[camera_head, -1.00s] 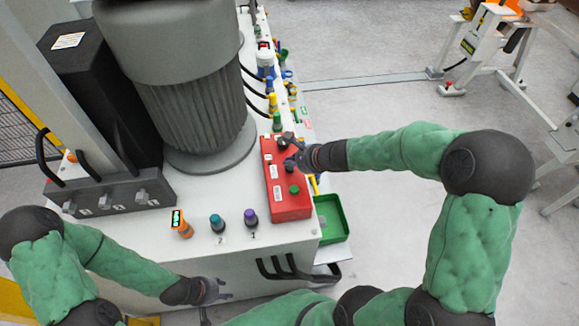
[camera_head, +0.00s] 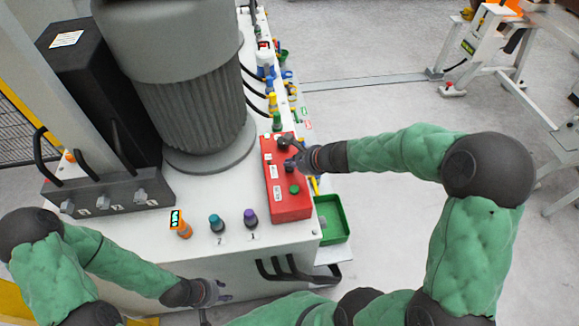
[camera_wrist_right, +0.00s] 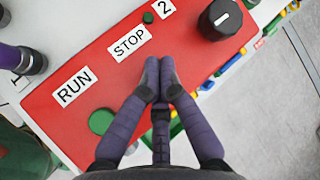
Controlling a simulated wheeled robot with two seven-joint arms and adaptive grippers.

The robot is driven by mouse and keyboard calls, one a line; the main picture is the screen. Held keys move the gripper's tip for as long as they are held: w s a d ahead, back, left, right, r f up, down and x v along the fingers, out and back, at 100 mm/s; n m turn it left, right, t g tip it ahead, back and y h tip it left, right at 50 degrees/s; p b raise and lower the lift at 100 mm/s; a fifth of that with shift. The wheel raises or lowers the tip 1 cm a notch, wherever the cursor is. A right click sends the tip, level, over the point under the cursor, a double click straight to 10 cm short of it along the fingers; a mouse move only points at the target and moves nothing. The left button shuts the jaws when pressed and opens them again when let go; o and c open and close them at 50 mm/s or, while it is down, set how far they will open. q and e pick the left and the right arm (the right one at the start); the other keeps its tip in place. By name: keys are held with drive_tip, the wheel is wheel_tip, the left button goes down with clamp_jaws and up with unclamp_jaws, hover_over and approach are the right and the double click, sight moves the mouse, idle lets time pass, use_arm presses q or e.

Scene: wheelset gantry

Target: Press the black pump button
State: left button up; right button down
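The red control box (camera_head: 289,205) lies on the white machine top. In the right wrist view its face (camera_wrist_right: 75,60) carries RUN, STOP and 2 labels, a green button (camera_wrist_right: 101,121) near RUN and a black rotary knob (camera_wrist_right: 220,18) with a white line. The black button is not clearly visible; the fingers cover the face beside STOP. My right gripper (camera_wrist_right: 159,66) is shut and empty, fingertips together over that spot. Contact cannot be told. It also shows over the box in the head view (camera_head: 291,158). My left gripper (camera_head: 223,292) is open and empty, low beside the machine's front.
A teal-topped button (camera_head: 217,223), a purple-topped button (camera_head: 250,219) and an orange device (camera_head: 181,224) stand left of the box. A green tray (camera_head: 332,220) is at its right. A large grey motor (camera_head: 190,100) stands behind.

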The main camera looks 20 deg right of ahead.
sight(291, 169)
drive_tip(key=shift+f+b, duration=0.5)
idle(0.5)
drive_tip(key=shift+r, duration=0.15)
drive_tip(key=shift+r+p, duration=0.75)
wheel_tip(291, 169, up, 5)
drive_tip(key=p, duration=0.4)
idle(0.4)
idle(0.7)
